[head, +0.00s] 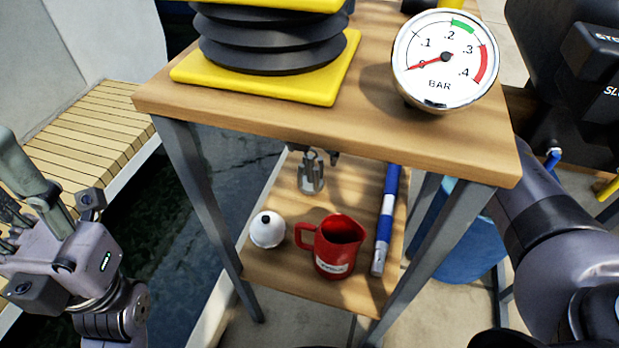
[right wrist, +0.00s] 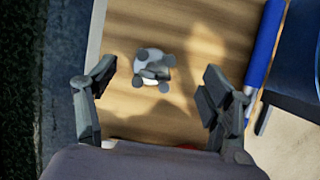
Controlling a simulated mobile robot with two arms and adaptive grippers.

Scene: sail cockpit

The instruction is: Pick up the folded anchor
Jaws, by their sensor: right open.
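The folded anchor (head: 311,172) is a small grey metal piece that stands on the lower wooden shelf, toward the back, in the head view. In the right wrist view the anchor (right wrist: 153,68) shows from above, with its rounded folded flukes around a centre shank. My right gripper (right wrist: 160,75) is open, with a finger on each side of the anchor and clear gaps to both. In the head view the upper tabletop hides most of this gripper. My left gripper (head: 22,195) is at the far left, away from the shelf, partly cut off by the frame edge.
The upper tabletop (head: 300,125) overhangs the shelf and carries a yellow-and-black bellows pump (head: 265,60) and a pressure gauge (head: 444,60). A red jug (head: 335,250), a white round object (head: 267,230) and a blue-and-white tube (head: 386,220) occupy the lower shelf.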

